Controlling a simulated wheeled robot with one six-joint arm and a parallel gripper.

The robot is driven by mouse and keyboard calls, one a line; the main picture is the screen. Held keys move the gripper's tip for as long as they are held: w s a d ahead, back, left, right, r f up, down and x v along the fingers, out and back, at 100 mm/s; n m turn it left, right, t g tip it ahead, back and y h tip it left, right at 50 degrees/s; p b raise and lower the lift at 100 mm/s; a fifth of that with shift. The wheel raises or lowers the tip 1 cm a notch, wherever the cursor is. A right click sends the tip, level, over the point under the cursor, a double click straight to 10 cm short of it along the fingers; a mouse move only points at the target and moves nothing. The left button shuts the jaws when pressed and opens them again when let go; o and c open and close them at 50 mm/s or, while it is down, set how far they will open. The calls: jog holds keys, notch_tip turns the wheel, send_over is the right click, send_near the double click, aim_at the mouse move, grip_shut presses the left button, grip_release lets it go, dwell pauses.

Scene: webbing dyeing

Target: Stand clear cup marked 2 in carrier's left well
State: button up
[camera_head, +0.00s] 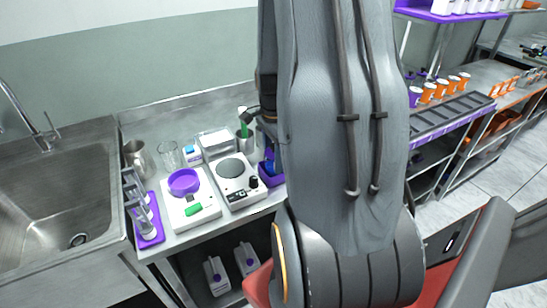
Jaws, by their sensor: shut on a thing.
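My gripper is not visible; my own large grey arm fills the middle of the view and hides whatever is behind it. No cup with a readable 2 shows. A clear glass-like vessel (170,155) stands at the back of the steel bench, too small to show any mark. A purple-based holder (151,240) with grey upright parts stands at the bench's left edge by the sink. I cannot tell whether it is the carrier, nor make out its wells.
A white scale with a purple dish (184,182), a white hotplate device (236,178), a steel jug (139,158) and a purple box (271,176) crowd the bench. A sink (55,200) lies left. Orange cups (428,92) and a dark tray (450,115) stand right.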

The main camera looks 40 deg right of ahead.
jog(key=shift+f, duration=0.2)
jog(key=shift+s+a+f, duration=0.1)
jog(key=shift+s+f, duration=0.05)
jog(key=shift+f, duration=0.2)
jog(key=o, duration=1.2)
jog(key=shift+f, duration=0.15)
jog(key=shift+s+b, duration=0.1)
jog(key=shift+b, duration=0.2)
